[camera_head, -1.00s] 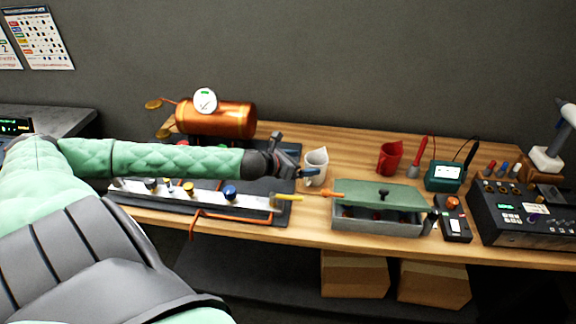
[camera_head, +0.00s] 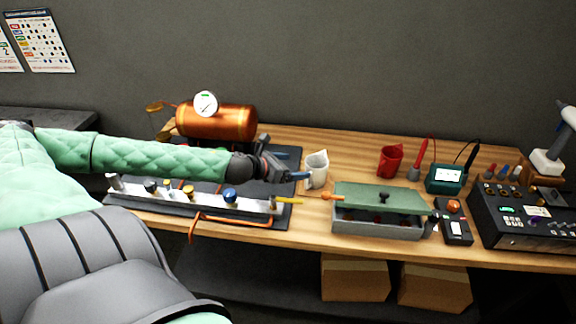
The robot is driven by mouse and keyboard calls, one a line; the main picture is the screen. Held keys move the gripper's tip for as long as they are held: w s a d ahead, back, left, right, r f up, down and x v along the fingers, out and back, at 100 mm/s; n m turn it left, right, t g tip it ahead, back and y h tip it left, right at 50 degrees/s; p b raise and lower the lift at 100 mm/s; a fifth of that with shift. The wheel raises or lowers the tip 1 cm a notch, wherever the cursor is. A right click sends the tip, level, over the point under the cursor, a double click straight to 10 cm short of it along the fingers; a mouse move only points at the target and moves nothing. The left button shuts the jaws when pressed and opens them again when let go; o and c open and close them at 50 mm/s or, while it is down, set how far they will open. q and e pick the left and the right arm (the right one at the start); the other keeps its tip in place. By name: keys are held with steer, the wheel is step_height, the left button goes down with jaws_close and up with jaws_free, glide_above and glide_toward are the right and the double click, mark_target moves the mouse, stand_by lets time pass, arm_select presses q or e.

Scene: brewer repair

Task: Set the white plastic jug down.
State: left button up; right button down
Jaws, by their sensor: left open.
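The white plastic jug (camera_head: 317,170) stands upright on the wooden workbench, right of the dark mat and behind the green-lidded box. My left gripper (camera_head: 296,177) reaches in from the left and is open, with its fingertips just left of the jug. The jug appears to rest on the bench top. Whether a fingertip still touches it cannot be told. My right gripper is not in view.
A copper boiler (camera_head: 216,122) and a silver manifold (camera_head: 190,194) sit on the left. A green-lidded metal box (camera_head: 380,208) stands in front right of the jug. A red jug (camera_head: 390,160) is farther right. Bare bench lies between the jugs.

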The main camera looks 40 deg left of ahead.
arm_select(q)
steer(key=shift+s+a+r, duration=0.15)
steer(key=shift+s+r, duration=0.15)
steer(key=shift+s, duration=0.35)
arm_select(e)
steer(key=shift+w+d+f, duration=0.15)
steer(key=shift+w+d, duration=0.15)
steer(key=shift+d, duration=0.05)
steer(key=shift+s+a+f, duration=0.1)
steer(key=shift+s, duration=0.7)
